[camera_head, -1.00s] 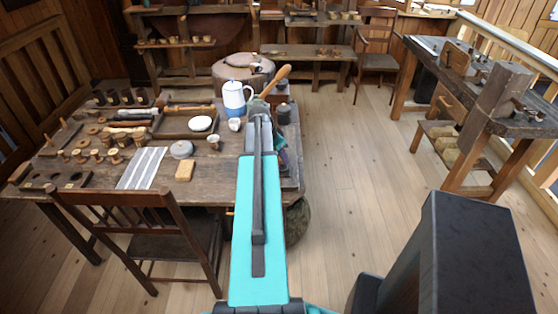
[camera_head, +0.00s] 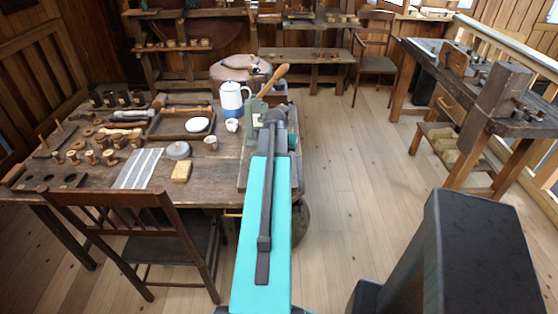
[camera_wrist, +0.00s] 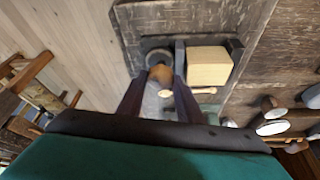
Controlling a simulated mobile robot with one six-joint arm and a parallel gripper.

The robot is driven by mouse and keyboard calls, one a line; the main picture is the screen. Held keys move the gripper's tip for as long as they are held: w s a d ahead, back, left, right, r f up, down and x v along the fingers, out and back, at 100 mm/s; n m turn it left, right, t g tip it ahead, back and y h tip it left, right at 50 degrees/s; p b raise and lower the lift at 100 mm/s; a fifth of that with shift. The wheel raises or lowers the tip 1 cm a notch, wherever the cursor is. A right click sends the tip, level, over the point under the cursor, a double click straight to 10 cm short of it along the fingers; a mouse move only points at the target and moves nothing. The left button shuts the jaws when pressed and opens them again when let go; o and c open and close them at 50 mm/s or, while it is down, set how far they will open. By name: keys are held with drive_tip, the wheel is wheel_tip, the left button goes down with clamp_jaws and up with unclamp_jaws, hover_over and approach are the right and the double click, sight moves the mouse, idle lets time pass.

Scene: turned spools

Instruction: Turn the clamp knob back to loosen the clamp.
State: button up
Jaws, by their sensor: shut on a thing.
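In the wrist view, the clamp knob (camera_wrist: 160,73), a rounded brown wooden piece, sits between the two dark fingers of my gripper (camera_wrist: 160,82). My gripper is shut on it from both sides. A dark round part (camera_wrist: 158,56) lies just beyond the knob. To its right, a dark upright clamp jaw (camera_wrist: 180,58) stands against a pale wooden block (camera_wrist: 208,66); I cannot tell if they touch. In the head view, my arm hides the knob and fingertips. A green metal body (camera_head: 256,110) and a slanting wooden handle (camera_head: 273,80) show beside the arm's end.
The table (camera_head: 205,191) also bears a blue-and-white jug (camera_head: 231,98), cups, a white dish (camera_head: 198,125) and several spools to the left. A chair (camera_head: 125,235) stands at the front. Open floor (camera_head: 350,190) lies to the right.

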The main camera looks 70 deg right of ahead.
drive_tip(key=n+t, duration=0.1)
drive_tip(key=n, duration=0.2)
drive_tip(key=s+n+t+y+b, duration=0.1)
drive_tip(key=n, duration=0.2)
drive_tip(key=shift+s+f, duration=0.1)
drive_tip(key=shift+f, duration=0.05)
drive_tip(key=shift+d+n+t+y+b, duration=0.1)
drive_tip(key=shift+n+t+y+b, duration=0.25)
drive_tip(key=shift+n, duration=0.65)
drive_tip(key=shift+d+n+t+y+b, duration=0.15)
drive_tip(key=shift+n+y+b, duration=0.2)
drive_tip(key=shift+n, duration=0.65)
drive_tip(key=shift+r, duration=0.2)
drive_tip(key=o, duration=1)
drive_tip(key=shift+a, duration=0.1)
drive_tip(key=shift+r, duration=0.1)
